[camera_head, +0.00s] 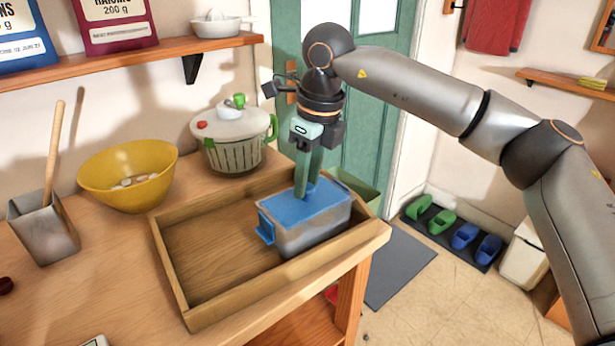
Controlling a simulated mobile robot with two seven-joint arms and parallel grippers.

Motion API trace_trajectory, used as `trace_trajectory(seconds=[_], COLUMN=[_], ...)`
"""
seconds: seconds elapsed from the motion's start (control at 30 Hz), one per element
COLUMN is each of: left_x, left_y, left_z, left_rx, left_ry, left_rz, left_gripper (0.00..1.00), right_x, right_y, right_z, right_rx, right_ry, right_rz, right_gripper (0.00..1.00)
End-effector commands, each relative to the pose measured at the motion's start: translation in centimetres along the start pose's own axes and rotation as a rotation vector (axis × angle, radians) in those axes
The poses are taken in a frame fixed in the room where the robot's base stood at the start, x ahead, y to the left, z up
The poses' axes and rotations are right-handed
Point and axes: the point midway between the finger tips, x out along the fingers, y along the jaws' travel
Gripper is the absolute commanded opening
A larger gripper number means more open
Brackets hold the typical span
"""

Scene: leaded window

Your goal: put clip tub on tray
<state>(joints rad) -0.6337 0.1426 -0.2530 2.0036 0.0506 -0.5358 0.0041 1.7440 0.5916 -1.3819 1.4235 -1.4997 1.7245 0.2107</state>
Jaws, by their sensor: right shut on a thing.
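The clip tub (311,228) is a grey box with a blue lid and a blue side clip. It is at the right end of the wooden tray (192,306), inside or just above its rim; I cannot tell whether its base touches the tray floor. My right gripper (307,186) points down from above and is shut on the clip tub at the top of its lid. The fingers hide part of the lid. The left part of the tray is empty. My left gripper is not in view.
A yellow bowl (128,176), a salad spinner (233,138) and a grey holder with a wooden spoon (44,228) stand behind and left of the tray. A wall shelf (130,55) hangs above. The counter's right edge is close to the tray.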

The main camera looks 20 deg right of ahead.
Motion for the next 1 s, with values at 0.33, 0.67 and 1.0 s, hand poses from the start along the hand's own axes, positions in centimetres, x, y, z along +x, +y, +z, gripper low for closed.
trace_trajectory(seconds=[0.33, 0.67, 1.0], left_x=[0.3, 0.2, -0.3], left_y=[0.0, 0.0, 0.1], left_z=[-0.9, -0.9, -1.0], left_rx=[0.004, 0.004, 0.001], left_ry=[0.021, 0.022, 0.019], left_rz=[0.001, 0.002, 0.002], left_gripper=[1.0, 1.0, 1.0], right_x=[0.3, 0.3, -3.7], right_y=[0.0, 0.0, 0.1], right_z=[-0.1, -0.1, 0.1], right_rx=[0.0, 0.0, 0.0], right_ry=[0.0, 0.001, -0.004], right_rz=[0.0, 0.0, -0.001], right_gripper=[0.53, 0.67, 0.67])
